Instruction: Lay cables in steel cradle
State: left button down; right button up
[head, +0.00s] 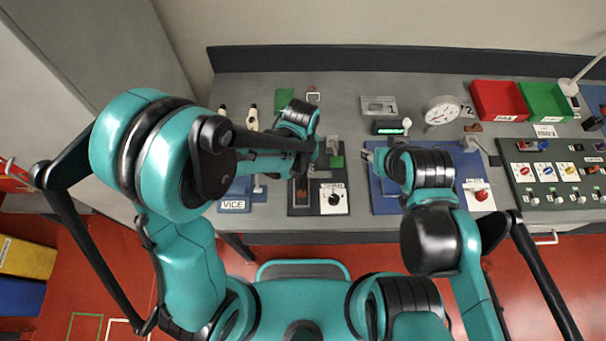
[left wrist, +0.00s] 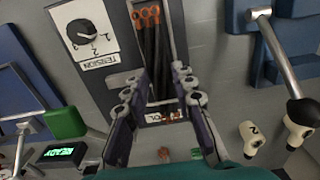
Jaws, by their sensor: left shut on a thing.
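Black cables (left wrist: 155,52) with orange ends lie side by side in a grey-edged slot (left wrist: 184,45), beside the TENSION dial, in the left wrist view. The orange ends also show faintly in the head view (head: 301,195). My left gripper (left wrist: 160,88) has one finger on each side of the cables and is shut on them; the contact itself is not clear. In the head view its fingers are hidden behind the arm. I cannot tell whether the slot is the steel cradle. My right gripper (head: 369,156) hangs over the blue board, its fingers mostly hidden by its wrist.
The TENSION dial (head: 334,199) sits right of the slot. A blue vice (head: 237,189) stands left. A gauge (head: 442,110), red bin (head: 499,100), green bin (head: 544,102) and switch panel (head: 560,175) are to the right. Bottle-like pieces (left wrist: 249,137) stand near the left gripper.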

aim_at(301, 176)
pick_arm(q)
notch_tip(301, 176, down, 3)
jog(key=shift+s+f+b, duration=0.1)
jog(key=shift+b, duration=0.3)
jog(key=shift+f, duration=0.3)
jog(key=shift+f, duration=0.15)
jog(key=c, duration=1.3)
grip_release()
jog(key=shift+o, duration=0.2)
